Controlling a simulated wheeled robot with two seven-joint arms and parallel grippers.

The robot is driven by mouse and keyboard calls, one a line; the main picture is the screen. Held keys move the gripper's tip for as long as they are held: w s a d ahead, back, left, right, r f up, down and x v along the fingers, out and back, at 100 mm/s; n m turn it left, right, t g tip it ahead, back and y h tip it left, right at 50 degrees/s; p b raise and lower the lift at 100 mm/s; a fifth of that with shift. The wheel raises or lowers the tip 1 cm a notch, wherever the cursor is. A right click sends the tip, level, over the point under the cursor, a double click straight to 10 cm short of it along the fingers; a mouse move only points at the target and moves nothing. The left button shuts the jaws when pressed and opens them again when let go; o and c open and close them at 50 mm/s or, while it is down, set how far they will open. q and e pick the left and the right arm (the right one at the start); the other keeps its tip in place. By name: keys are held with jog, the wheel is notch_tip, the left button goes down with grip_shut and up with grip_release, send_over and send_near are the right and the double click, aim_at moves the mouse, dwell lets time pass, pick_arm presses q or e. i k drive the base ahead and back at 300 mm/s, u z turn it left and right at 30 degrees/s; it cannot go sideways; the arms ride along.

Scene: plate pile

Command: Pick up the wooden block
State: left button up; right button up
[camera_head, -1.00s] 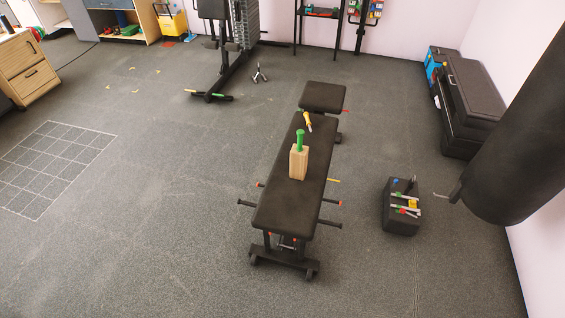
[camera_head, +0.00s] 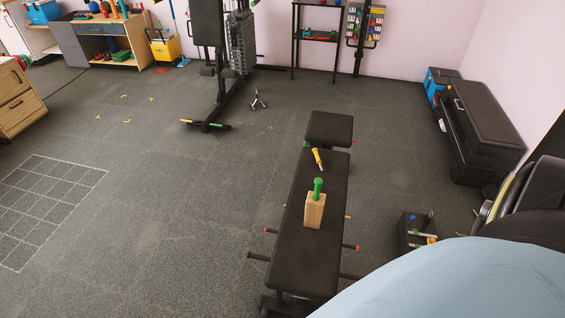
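A yellow-handled tool (camera_head: 317,157) lies on the same pad, behind the block. Neither of my grippers shows in the head view. The bench's near end and feet are partly cut off or hidden at the bottom.
A black toolbox (camera_head: 413,231) stands on the floor right of the bench, partly hidden. A weight machine (camera_head: 240,52) stands at the back. A black chest (camera_head: 481,122) is along the right wall. The floor left of the bench is clear. The lower right is blocked from view.

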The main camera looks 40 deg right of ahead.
aim_at(313, 210)
jog(key=z, duration=0.4)
jog(key=i, duration=0.9)
jog(key=z, duration=0.85)
